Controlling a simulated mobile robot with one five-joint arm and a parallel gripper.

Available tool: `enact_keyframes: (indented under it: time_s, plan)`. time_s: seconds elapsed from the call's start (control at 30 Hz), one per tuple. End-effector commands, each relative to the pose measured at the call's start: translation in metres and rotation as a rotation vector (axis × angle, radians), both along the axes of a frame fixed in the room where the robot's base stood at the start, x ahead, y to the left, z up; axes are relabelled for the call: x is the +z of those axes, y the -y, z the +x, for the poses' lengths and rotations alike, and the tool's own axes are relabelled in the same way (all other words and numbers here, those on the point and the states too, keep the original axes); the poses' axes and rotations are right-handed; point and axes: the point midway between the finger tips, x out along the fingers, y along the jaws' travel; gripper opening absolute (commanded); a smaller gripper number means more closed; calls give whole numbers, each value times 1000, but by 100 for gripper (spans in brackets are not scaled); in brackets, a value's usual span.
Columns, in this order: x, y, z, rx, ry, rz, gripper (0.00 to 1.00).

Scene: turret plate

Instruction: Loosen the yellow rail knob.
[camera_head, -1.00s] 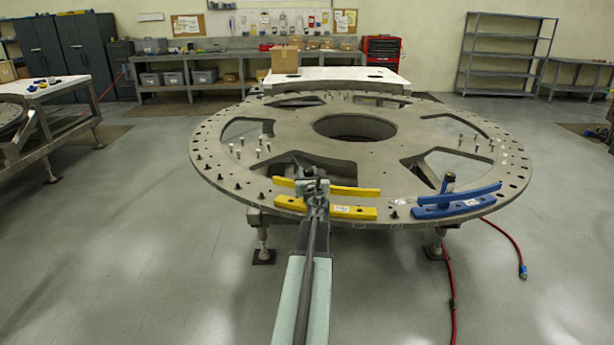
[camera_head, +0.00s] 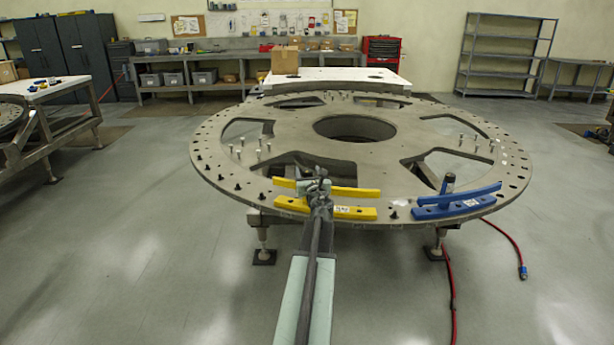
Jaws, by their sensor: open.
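The yellow rail (camera_head: 355,213) lies on the near edge of the large round metal plate (camera_head: 380,158). It has a lower bar and a thinner upper bar (camera_head: 358,192). My gripper (camera_head: 314,178) is at the middle of the yellow rail, in front of or over its upper bar. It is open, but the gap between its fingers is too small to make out. The yellow rail's knob cannot be told apart; my gripper and wrist cover that spot. I cannot tell whether the fingers are around the knob or touching it.
A blue rail (camera_head: 470,205) with a dark upright knob (camera_head: 448,183) sits to the right on the plate. Several bolts stand on the plate, and a row of dark pegs lines its left rim. A red hose (camera_head: 447,285) lies on the floor at right.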

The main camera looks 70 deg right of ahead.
Motion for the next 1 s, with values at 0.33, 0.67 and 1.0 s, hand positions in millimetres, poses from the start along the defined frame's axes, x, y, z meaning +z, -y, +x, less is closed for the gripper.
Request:
enact_keyframes:
  time_s: [0.33,0.67,1.0]
  plan:
    - [0,-38,-23,-2,0,0,56]
    - [0,-69,-43,0,0,0,56]
    - [0,-68,-42,0,0,0,56]
